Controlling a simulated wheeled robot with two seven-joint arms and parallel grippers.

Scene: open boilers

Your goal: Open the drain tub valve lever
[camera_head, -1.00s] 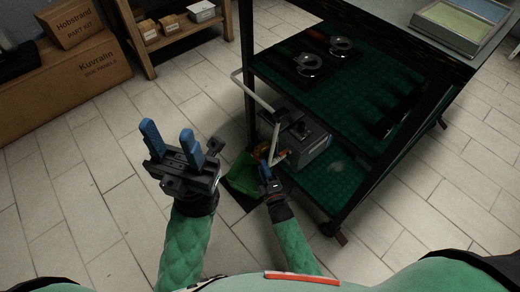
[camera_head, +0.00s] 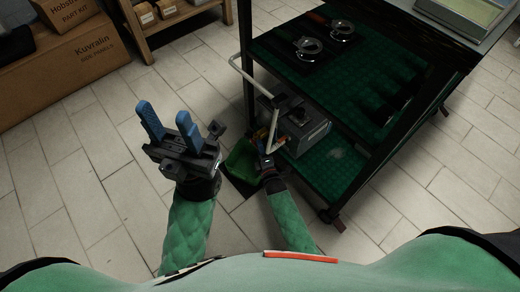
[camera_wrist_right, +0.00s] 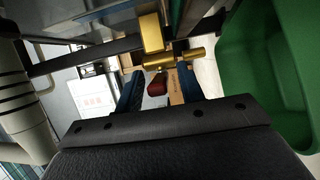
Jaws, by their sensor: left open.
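The brass drain valve (camera_wrist_right: 154,42) shows at the top middle of the right wrist view, with a brass stub pointing right. A small red piece (camera_wrist_right: 157,88), perhaps the lever's end, shows below it. My right gripper (camera_wrist_right: 158,88) has its blue fingers apart on either side of the red piece; I cannot tell whether they touch it. In the head view my right gripper (camera_head: 268,150) is low beside the grey boiler unit (camera_head: 303,130), its fingertips partly hidden. The green tub (camera_head: 242,160) is just left of it and also fills the right side of the wrist view (camera_wrist_right: 268,60). My left gripper (camera_head: 180,122) is open and empty over the floor.
A dark cart with green shelves (camera_head: 345,170) carries the unit. A bent pale pipe (camera_head: 255,80) sticks out at its left; a pale ribbed pipe (camera_wrist_right: 20,95) stands at the wrist view's left. Cardboard boxes (camera_head: 85,65) lie at upper left. Floor is clear on the left.

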